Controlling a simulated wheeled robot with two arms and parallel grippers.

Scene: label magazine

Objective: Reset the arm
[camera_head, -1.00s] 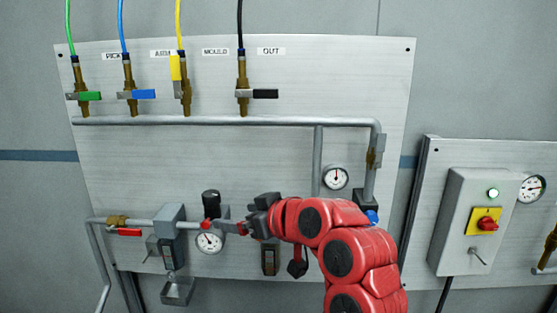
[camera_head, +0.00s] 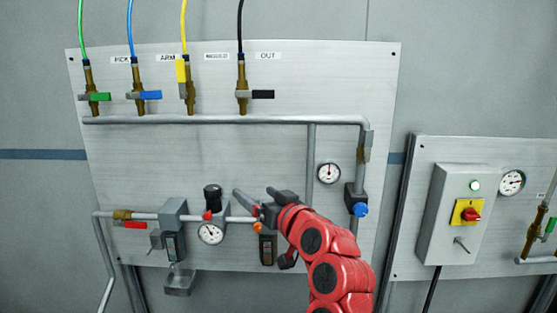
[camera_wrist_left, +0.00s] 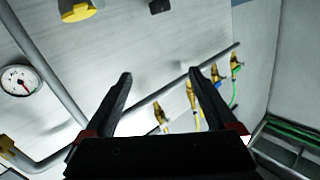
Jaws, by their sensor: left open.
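My red left arm rises from the bottom in the head view. Its gripper (camera_head: 253,191) is open and empty, in front of the lower pipe, right of the black-capped regulator (camera_head: 212,198). In the left wrist view the two dark fingers (camera_wrist_left: 160,76) are spread, with nothing between them but panel, pipe and valves beyond. On the upper pipe, the green (camera_head: 99,97), blue (camera_head: 150,95) and black (camera_head: 263,94) valve handles lie crosswise. The yellow handle (camera_head: 181,70) stands upright along its valve. A blue knob (camera_head: 361,210) sits on the right pipe. My right gripper is out of view.
Two round gauges (camera_head: 328,173) (camera_head: 210,232) and a red lever (camera_head: 134,225) are on the panel (camera_head: 160,165). At right, a grey box (camera_head: 456,228) carries a pale green lamp (camera_head: 475,185) and a red-yellow switch (camera_head: 467,212). The panel's middle is clear.

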